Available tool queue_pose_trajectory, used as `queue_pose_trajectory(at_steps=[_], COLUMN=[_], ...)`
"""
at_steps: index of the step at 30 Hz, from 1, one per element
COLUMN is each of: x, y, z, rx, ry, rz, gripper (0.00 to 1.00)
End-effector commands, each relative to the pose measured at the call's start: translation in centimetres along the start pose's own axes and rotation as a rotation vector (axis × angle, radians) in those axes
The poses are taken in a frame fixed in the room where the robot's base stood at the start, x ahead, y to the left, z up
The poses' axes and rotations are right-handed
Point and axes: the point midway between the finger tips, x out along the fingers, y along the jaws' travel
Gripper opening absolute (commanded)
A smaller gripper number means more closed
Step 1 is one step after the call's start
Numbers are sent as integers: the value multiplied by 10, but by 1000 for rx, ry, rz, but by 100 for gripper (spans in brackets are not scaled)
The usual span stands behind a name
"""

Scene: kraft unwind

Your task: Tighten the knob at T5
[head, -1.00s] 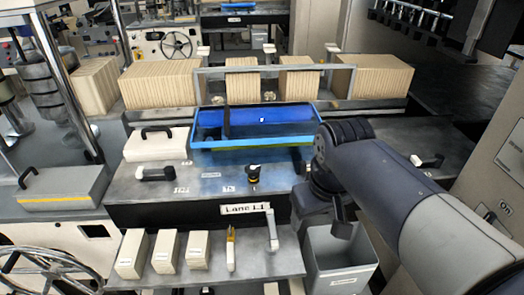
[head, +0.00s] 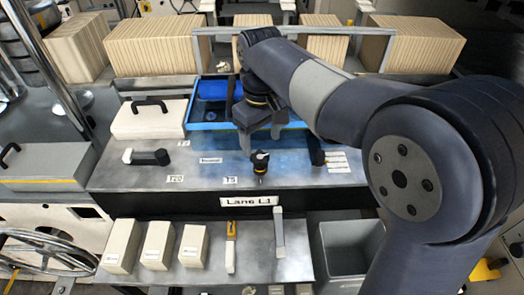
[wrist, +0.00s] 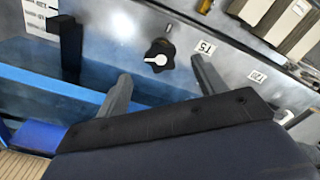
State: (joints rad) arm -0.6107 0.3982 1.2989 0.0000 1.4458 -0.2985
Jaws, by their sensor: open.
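The knob at T5 (head: 260,160) is a small black knob with a pale pointer on top, on the grey panel above the Lane L1 sign. Its label T5 (head: 230,180) lies just to its left. In the wrist view the knob (wrist: 159,56) shows as a black lobed shape with a white pointer, beside the T5 label (wrist: 206,47). My gripper (head: 262,146) is open and empty, above and just behind the knob. In the wrist view my fingers (wrist: 160,80) are spread on either side of the knob, apart from it.
A blue tray (head: 205,126) lies behind the panel. A black-and-white handle (head: 147,157) sits at the left near label T20, and a dark upright part (head: 316,152) at the right. Small boxes (head: 158,244) stand on the front shelf beside a grey bin (head: 352,247).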

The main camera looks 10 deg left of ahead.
Motion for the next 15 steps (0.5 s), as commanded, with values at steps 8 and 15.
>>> queue_pose_trajectory(at_steps=[8,15], x=[44,56], y=[0,0], z=[0,0], rx=[1,1], ry=[-1,1], rz=[0,0], gripper=[67,67])
